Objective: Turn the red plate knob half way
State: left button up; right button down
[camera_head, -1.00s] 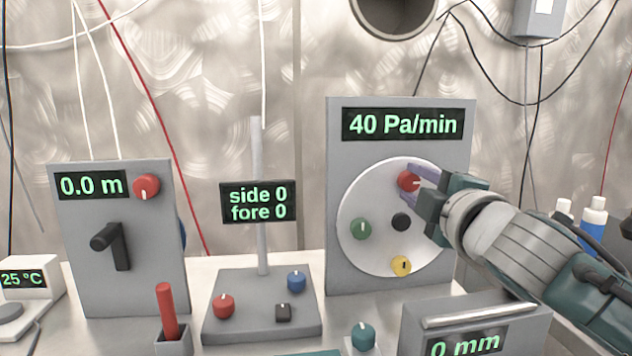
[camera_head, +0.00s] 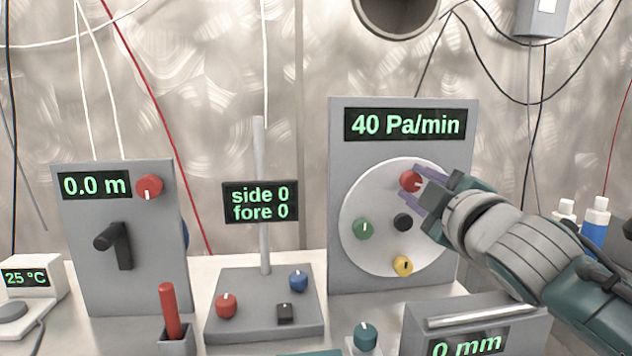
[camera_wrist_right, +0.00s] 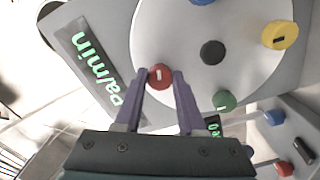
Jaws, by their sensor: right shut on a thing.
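The red plate knob (camera_head: 410,181) sits at the top of the round white plate (camera_head: 372,265) on the grey panel (camera_head: 342,280), whose display reads 40 Pa/min. My right gripper (camera_head: 418,184) reaches it from the right. In the right wrist view, the red knob (camera_wrist_right: 160,76) is between the tips of the two purple fingers (camera_wrist_right: 161,82), which are shut on it. A white mark shows on the knob's face. The green knob (camera_head: 364,229), black knob (camera_head: 403,222) and yellow knob (camera_head: 402,265) are on the same plate. My left gripper is not in view.
A panel with another red knob (camera_head: 149,186) and a black lever (camera_head: 118,243) stands at left. A base with red and blue knobs (camera_head: 298,280) is in the middle. A box reading 0 mm (camera_head: 468,343) stands below my right arm. Bottles (camera_head: 595,228) are at right.

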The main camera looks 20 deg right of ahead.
jog(key=c, duration=0.5)
grip_release()
jog(key=p+v, duration=0.1)
jog(key=v, duration=0.9)
jog(key=shift+d, duration=0.1)
